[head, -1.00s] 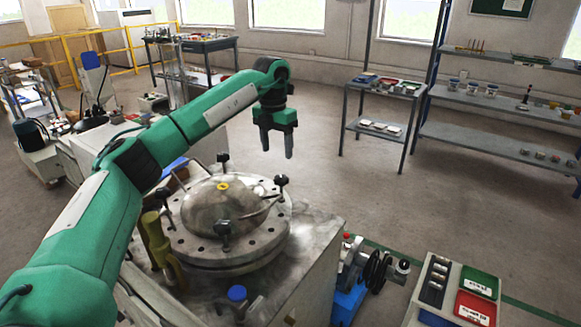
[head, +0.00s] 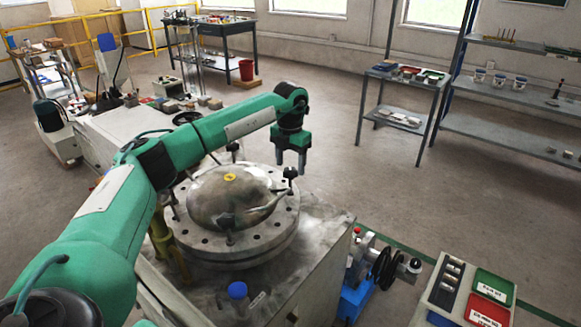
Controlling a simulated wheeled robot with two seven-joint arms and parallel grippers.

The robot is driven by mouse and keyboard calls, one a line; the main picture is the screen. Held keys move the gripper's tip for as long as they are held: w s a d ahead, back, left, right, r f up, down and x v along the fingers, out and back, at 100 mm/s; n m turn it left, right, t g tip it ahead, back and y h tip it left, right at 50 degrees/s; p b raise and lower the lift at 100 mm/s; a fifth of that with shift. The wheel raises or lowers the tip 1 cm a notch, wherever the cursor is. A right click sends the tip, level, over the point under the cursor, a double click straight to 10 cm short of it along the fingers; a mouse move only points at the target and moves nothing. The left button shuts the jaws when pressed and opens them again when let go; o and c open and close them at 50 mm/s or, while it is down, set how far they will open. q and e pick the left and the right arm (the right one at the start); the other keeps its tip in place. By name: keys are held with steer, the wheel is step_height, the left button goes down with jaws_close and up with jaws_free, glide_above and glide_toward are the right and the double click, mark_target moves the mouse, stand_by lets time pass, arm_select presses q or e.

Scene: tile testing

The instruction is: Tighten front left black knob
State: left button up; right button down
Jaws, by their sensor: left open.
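A round steel lid with a domed centre (head: 215,205) and a yellow cap (head: 230,177) sits on a flanged vessel on the bench. Black knobs stand around its rim: a front one (head: 229,238), a right one (head: 290,173), a back one (head: 233,147) and a left one (head: 164,192) partly hidden beside my arm. I cannot tell how tight any knob is. My left gripper (head: 291,166) points down, open and empty, above and behind the right knob; contact is not clear. My left arm passes over the lid's far left side. My right gripper is not in view.
A blue-capped bottle (head: 238,291) stands on the bench in front of the lid. A blue machine with a black wheel (head: 382,267) and a panel with red and green trays (head: 492,287) are at the right.

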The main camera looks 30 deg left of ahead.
arm_select(q)
steer(key=shift+f, duration=1)
steer(key=c, duration=1)
